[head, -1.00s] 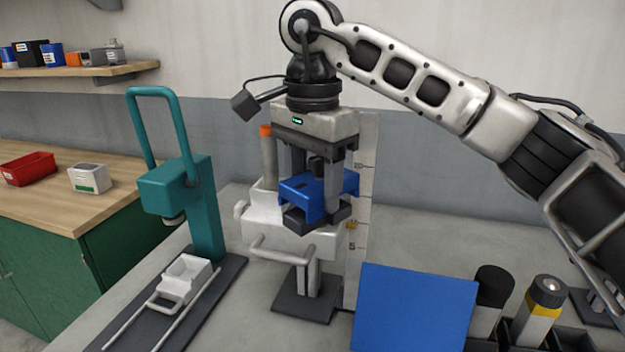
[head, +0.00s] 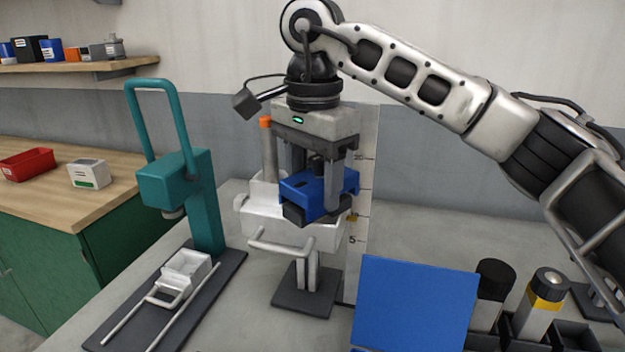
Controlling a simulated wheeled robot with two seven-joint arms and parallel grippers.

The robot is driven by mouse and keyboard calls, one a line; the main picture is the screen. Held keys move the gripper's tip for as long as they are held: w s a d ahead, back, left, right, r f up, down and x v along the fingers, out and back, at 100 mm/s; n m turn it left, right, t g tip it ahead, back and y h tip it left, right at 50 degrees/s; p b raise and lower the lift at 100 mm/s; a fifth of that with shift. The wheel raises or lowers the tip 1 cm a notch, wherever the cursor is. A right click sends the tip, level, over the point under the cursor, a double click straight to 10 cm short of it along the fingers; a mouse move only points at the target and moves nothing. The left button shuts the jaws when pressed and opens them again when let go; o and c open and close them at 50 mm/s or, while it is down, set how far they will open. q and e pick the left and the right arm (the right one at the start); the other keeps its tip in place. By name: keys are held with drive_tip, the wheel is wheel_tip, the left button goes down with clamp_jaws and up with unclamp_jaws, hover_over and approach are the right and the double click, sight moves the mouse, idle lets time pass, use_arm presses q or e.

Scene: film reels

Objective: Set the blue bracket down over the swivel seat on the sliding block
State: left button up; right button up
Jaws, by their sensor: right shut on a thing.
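My right gripper (head: 322,210) points down and is shut on the blue bracket (head: 308,198), whose top and front face show between the fingers. The white sliding block (head: 268,222), with a bar handle at its front, is on a stand beside an upright scale (head: 364,185). The bracket and dark fingertips overlap the block's upper part in the picture. The swivel seat is hidden behind bracket and gripper. I cannot tell whether the bracket touches the block. My left gripper is out of view.
A teal press (head: 180,180) with a tall loop handle stands left, with a small white tray (head: 186,268) on rails. A blue panel (head: 415,308) is in front right. A dark rack with cylinders (head: 538,308) stands at far right. Bench behind the panel is clear.

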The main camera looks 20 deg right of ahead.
drive_tip(key=shift+s+a+f+b, duration=0.1)
drive_tip(key=shift+f+b, duration=0.05)
drive_tip(key=shift+f, duration=0.25)
drive_tip(key=shift+s+a+f+b, duration=0.1)
drive_tip(key=shift+f+b, duration=0.05)
drive_tip(key=shift+f, duration=0.25)
drive_tip(key=o, duration=1.3)
drive_tip(key=shift+c, duration=0.2)
drive_tip(key=shift+w+d, duration=0.1)
drive_tip(key=shift+d, duration=0.05)
drive_tip(key=shift+w+r, duration=0.1)
drive_tip(key=shift+r, duration=0.05)
